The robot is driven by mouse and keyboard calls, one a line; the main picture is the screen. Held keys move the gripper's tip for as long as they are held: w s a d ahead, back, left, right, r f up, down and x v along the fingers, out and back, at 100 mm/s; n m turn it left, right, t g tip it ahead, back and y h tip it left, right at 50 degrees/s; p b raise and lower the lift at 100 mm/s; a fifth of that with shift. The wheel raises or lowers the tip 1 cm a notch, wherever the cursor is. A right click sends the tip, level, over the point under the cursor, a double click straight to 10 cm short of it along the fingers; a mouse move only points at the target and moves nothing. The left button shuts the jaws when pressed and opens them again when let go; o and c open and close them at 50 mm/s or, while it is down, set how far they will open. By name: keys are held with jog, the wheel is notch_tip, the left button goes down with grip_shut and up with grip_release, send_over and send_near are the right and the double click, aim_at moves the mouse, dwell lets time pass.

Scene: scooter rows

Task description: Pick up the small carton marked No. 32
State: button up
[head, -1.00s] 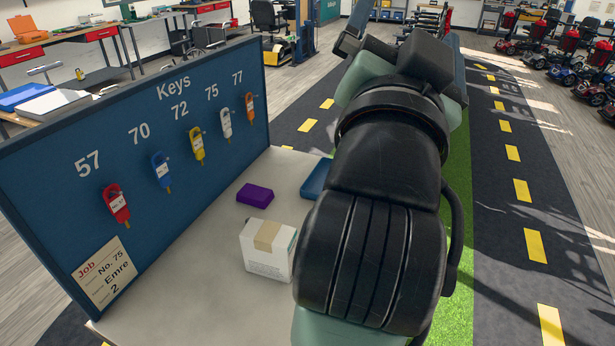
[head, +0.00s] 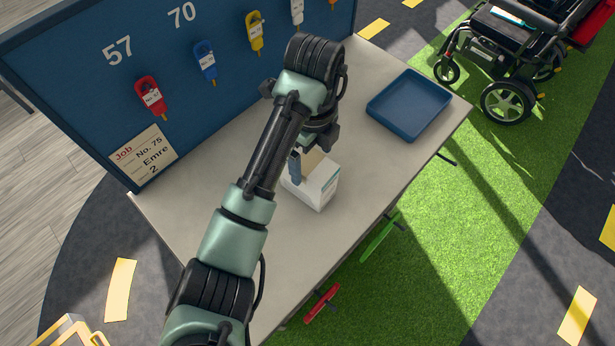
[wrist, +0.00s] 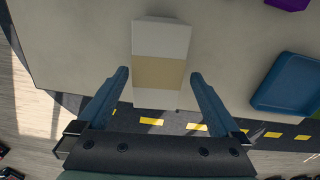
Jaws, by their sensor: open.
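A small white carton with a tan tape band (head: 322,186) stands on the grey table (head: 350,240). No number can be read on it. In the wrist view the carton (wrist: 162,40) lies between my two blue fingers, one on each side with a gap. My gripper (wrist: 160,75) is open and empty. In the head view my gripper (head: 302,165) is over the carton's upper left part, with one finger showing beside it. I cannot tell how far down the fingers reach.
A blue tray (head: 410,103) lies at the table's right. A blue key board (head: 80,95) with hanging tags and a job card (head: 143,158) stands along the left. A purple box (wrist: 288,4) shows in the wrist view. A wheelchair (head: 510,50) stands on the green strip.

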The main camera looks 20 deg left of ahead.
notch_tip(320, 180, down, 2)
jog(key=shift+a+f+p, duration=0.15)
jog(key=shift+f+p, duration=0.35)
jog(key=shift+f, duration=0.05)
jog(key=f+p, duration=0.1)
jog(key=f, duration=0.3)
jog(key=shift+a+f, duration=0.2)
jog(key=shift+c, duration=0.3)
jog(key=shift+r, duration=0.1)
jog(key=c, duration=1.5)
